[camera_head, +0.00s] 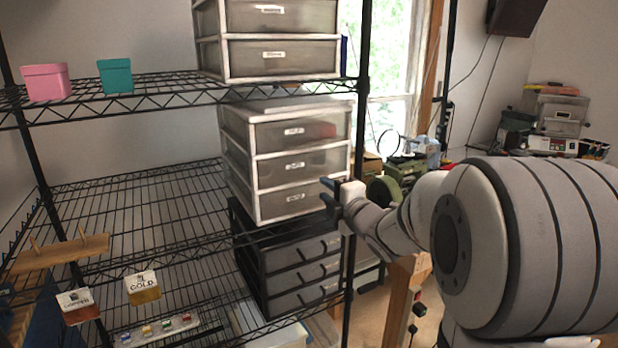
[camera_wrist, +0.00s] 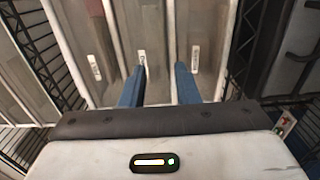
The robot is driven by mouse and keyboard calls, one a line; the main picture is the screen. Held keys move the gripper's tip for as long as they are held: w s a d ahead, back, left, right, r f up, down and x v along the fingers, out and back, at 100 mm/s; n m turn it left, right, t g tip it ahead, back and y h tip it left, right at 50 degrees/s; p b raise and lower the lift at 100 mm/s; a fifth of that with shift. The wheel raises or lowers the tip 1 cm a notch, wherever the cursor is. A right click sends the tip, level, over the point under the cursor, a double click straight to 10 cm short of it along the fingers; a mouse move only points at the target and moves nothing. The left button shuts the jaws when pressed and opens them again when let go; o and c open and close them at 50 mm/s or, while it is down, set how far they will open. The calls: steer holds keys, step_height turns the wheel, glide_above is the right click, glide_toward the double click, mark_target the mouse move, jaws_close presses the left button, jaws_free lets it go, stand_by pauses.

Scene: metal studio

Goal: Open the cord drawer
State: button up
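A white three-drawer unit (camera_head: 252,185) with grey translucent fronts stands on the middle wire shelf in the head view. It has a top drawer (camera_head: 320,130), a middle drawer (camera_head: 320,162) and a bottom drawer (camera_head: 270,206), each with a small label too small to read, so I cannot tell which is the cord drawer. All three look shut. My gripper (camera_head: 326,192) is at the unit's lower right front. In the wrist view the two blue fingers of my gripper (camera_wrist: 160,85) are apart with nothing between them, pointing at the labelled fronts (camera_wrist: 165,40).
A black drawer unit (camera_head: 252,262) stands below, and another white unit (camera_head: 211,55) above. A black shelf post (camera_head: 361,90) rises beside my gripper. Pink (camera_head: 46,82) and teal (camera_head: 115,75) pots sit on the upper shelf.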

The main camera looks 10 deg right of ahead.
mark_target(311, 179)
steer(key=p+x, duration=0.2)
steer(key=x, duration=0.5)
steer(key=shift+f, duration=0.1)
jaws_close()
stand_by(0.5)
